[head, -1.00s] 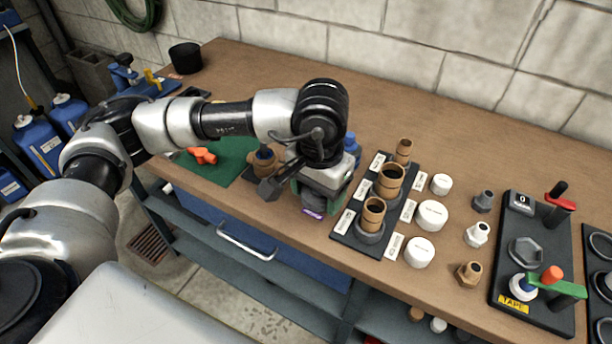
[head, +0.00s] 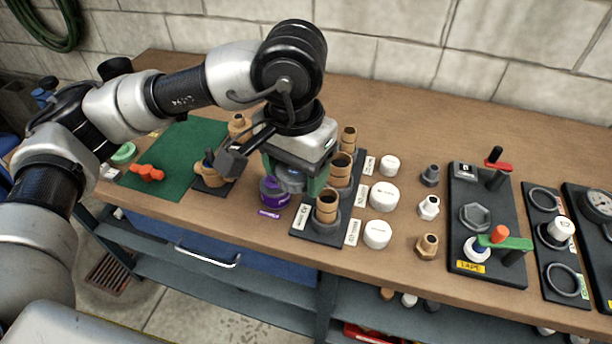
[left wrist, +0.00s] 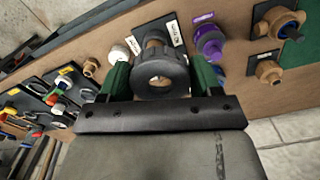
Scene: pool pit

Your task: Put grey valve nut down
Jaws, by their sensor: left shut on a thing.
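My left gripper (head: 293,178) is shut on the grey valve nut (head: 290,183), held between its green fingers. In the left wrist view the nut (left wrist: 160,76) shows as a dark grey ring with a hole, between the fingertips. The gripper is over the bench, just left of a black rack (head: 310,230) with upright brown pipe stubs (head: 327,206). I cannot tell how high the nut is above the bench top. My right gripper is not in view.
White caps (head: 383,197) and several fittings (head: 428,207) stand right of the rack. A black tool board (head: 487,220) is further right. The bench (head: 400,128) is clear toward the wall.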

